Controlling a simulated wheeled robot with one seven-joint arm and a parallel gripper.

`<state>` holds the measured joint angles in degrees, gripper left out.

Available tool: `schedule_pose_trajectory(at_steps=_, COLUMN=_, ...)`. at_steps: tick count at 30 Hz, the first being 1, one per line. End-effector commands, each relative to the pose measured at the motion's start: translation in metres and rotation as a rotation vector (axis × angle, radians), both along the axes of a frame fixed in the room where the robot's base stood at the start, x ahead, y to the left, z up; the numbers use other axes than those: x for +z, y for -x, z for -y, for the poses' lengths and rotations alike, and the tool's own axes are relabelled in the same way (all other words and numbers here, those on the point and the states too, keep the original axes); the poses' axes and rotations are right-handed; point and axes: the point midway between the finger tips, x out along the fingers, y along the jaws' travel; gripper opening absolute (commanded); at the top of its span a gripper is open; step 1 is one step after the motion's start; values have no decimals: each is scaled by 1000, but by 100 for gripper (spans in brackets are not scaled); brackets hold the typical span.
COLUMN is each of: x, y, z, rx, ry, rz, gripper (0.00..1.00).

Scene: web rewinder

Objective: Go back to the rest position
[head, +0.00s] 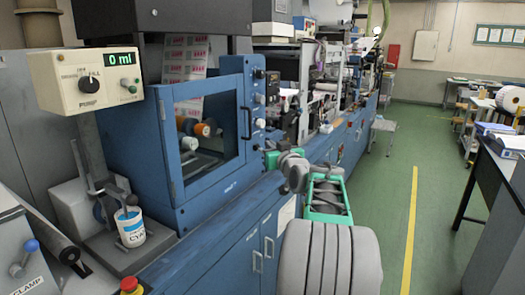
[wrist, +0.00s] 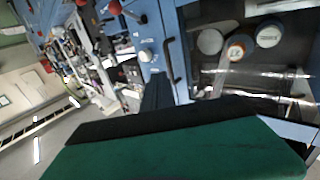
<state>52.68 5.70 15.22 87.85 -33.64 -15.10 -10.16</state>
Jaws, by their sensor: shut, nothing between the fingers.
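My gripper (wrist: 157,90) shows in the wrist view as dark fingers close together beyond a green and black body, with nothing seen between them. In the head view my grey and green arm reaches up from the bottom, and the gripper end is small beside the blue machine (head: 215,200). The machine's window and black door handle (wrist: 171,62) lie just beyond the fingers in the wrist view. I cannot tell from these views whether the fingers touch the machine.
A pump box (head: 86,79) reading "0 ml" stands at the left above a white cup (head: 130,228) labelled CYAN. A red button (head: 130,286) is at the lower front. Green floor (head: 385,215) with a yellow line lies open to the right, before a dark table (head: 500,168).

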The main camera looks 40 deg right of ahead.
Motion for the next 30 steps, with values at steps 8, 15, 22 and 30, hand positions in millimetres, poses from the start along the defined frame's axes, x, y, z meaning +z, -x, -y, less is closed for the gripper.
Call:
schedule_pose_trajectory(at_steps=8, x=-8, y=-16, z=-67, rx=70, ry=-45, rz=-122, gripper=0)
schedule_pose_trajectory(at_steps=15, x=-65, y=20, z=-261, rx=233, ry=-161, rz=-563, gripper=0)
schedule_pose_trajectory(at_steps=22, x=-124, y=155, z=-391, rx=315, ry=-212, rz=-1011, gripper=0)
schedule_pose_trajectory(at_steps=30, x=-158, y=252, z=-425, rx=317, ry=-217, rz=-1264, gripper=0)
